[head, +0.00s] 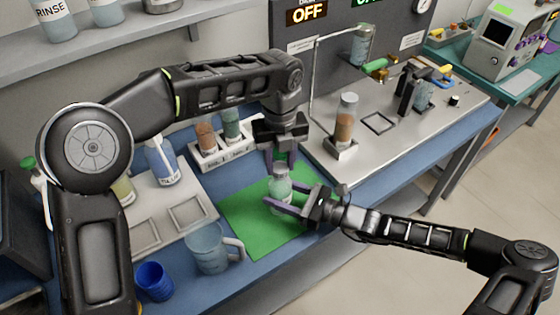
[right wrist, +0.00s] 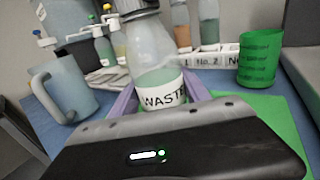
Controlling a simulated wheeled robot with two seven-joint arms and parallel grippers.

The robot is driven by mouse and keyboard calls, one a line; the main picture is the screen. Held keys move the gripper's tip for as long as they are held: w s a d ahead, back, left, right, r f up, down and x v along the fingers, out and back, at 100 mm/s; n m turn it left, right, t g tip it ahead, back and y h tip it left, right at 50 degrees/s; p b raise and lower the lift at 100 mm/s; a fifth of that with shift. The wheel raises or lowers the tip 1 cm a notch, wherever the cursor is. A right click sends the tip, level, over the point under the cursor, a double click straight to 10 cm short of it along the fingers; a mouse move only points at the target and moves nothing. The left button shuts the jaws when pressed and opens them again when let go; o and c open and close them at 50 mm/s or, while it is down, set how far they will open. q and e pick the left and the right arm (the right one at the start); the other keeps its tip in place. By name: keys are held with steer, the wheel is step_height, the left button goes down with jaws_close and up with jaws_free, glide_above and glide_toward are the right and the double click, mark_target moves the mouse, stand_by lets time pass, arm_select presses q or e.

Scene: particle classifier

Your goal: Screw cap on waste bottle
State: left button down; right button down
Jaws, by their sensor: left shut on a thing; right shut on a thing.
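The waste bottle (head: 280,184), clear with pale green contents, stands upright over the green mat. Its label reads "WAST" in the right wrist view (right wrist: 160,95). My right gripper (head: 287,200) is shut around the bottle's body from the right, with a purple finger on either side. My left gripper (head: 280,157) points down right above the bottle's neck and is shut on the cap. The cap is mostly hidden by the fingers in the head view. In the right wrist view a dark part tops the neck; I cannot tell whether the cap is seated.
The green mat (head: 240,210) lies on the blue bench. A clear jug (head: 205,248) and a blue cup (head: 154,281) stand at the front left. A white rack (head: 222,156) with bottles stands behind. A green cup (right wrist: 260,57) shows in the right wrist view.

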arm_select(q)
steer(key=c, duration=0.9)
jaws_free()
steer(key=shift+r, duration=0.1)
step_height(320, 180, up, 4)
steer(key=shift+r, duration=0.15)
steer(key=shift+d+r, duration=0.1)
steer(key=shift+r, duration=1.4)
arm_select(e)
steer(key=shift+c, duration=2.2)
jaws_free()
